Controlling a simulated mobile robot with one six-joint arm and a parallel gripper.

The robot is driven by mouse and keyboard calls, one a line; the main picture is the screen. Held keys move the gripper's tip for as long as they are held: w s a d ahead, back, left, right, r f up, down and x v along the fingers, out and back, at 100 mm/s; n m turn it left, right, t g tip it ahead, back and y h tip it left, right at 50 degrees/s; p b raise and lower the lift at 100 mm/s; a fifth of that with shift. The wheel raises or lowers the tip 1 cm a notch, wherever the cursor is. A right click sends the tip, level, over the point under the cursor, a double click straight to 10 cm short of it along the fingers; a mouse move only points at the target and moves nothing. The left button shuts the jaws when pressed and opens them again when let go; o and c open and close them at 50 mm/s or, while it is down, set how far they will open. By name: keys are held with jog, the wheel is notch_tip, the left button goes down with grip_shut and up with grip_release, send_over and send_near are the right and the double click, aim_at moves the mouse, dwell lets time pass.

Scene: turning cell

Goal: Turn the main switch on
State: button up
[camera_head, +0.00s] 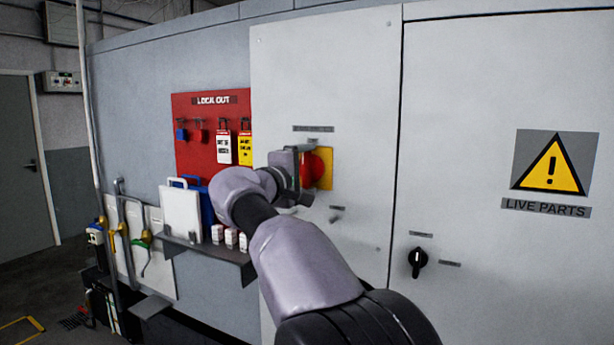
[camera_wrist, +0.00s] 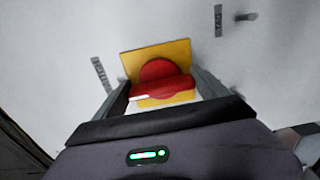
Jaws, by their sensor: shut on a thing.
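The main switch is a red rotary knob (camera_head: 313,168) on a yellow plate (camera_head: 326,168), mounted on the grey cabinet door. In the wrist view the red knob (camera_wrist: 160,80) sits on its yellow plate (camera_wrist: 178,52), and its handle bar lies between my two fingers. My gripper (camera_head: 302,167) is at the switch, shut on the knob; it also shows in the wrist view (camera_wrist: 162,92). The left part of the knob is hidden by my gripper in the head view. Small labels by the switch are too blurred to read.
A red lockout board (camera_head: 198,150) with padlocks and tags hangs left of the switch. A shelf (camera_head: 225,255) with small white items is below it. A black rotary knob (camera_head: 416,262) and a live-parts warning sign (camera_head: 551,163) are on the right door.

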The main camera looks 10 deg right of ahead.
jog(key=shift+m, duration=0.3)
jog(key=o, duration=1.3)
jog(key=shift+c, duration=0.2)
jog(key=p+v, duration=0.1)
jog(key=v, duration=1.6)
jog(key=shift+s, duration=0.25)
jog(key=shift+a+f, duration=0.1)
